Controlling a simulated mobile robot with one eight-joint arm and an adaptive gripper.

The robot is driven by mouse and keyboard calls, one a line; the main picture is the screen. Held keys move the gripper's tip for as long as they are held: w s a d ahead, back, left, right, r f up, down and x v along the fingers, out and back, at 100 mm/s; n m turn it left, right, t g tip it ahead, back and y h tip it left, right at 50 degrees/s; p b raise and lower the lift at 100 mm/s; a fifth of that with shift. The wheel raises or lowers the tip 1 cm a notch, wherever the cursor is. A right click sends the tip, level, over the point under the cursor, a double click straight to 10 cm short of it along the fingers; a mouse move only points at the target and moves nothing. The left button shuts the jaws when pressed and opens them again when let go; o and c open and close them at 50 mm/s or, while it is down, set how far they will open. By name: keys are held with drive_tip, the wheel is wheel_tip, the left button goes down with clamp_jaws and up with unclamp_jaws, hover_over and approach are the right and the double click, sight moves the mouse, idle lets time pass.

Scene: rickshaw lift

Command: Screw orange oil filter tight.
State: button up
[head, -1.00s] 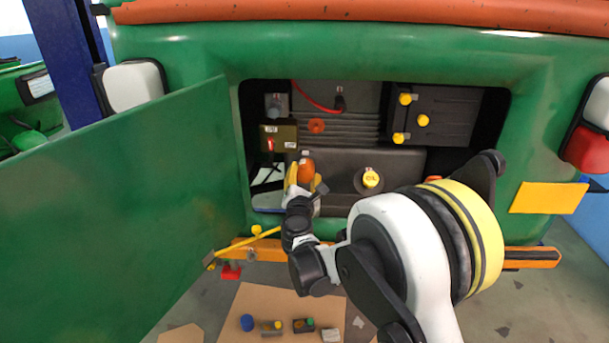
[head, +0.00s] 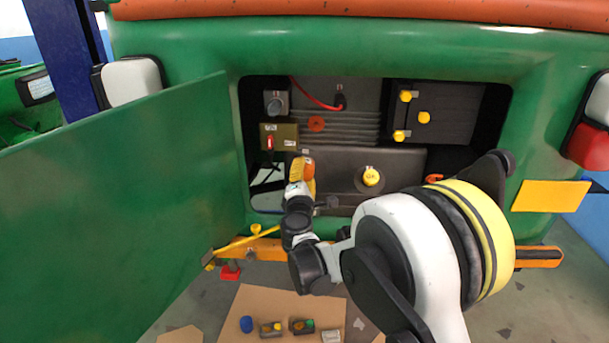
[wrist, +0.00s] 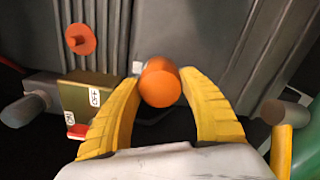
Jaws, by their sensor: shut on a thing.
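The orange oil filter (wrist: 160,84) is a short cylinder against the dark engine block. It also shows in the head view (head: 308,165), low in the left part of the open engine bay. My gripper (wrist: 160,95) has its two yellow fingers shut on the filter, one on each side. In the head view my gripper (head: 301,180) reaches into the bay from below and partly covers the filter. The filter's far end and its seat are hidden, so its thread cannot be seen.
A box with a red switch (head: 279,137) is left of the filter. An oil cap (head: 371,176) is to its right. A black box with yellow knobs (head: 432,115) is upper right. The open green door (head: 120,210) stands left. Small parts lie on cardboard (head: 285,300) below.

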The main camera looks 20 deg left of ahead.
drive_tip(key=shift+w+r+m, duration=0.1)
drive_tip(key=shift+m, duration=0.2)
drive_tip(key=shift+o, duration=0.2)
drive_tip(key=m, duration=0.4)
drive_tip(key=shift+b, duration=0.3)
drive_tip(key=m, duration=0.4)
drive_tip(key=shift+w+a, duration=0.1)
drive_tip(key=shift+m+b, duration=0.3)
drive_tip(key=shift+m, duration=0.4)
drive_tip(key=o, duration=1.4)
drive_tip(key=shift+c, duration=0.8)
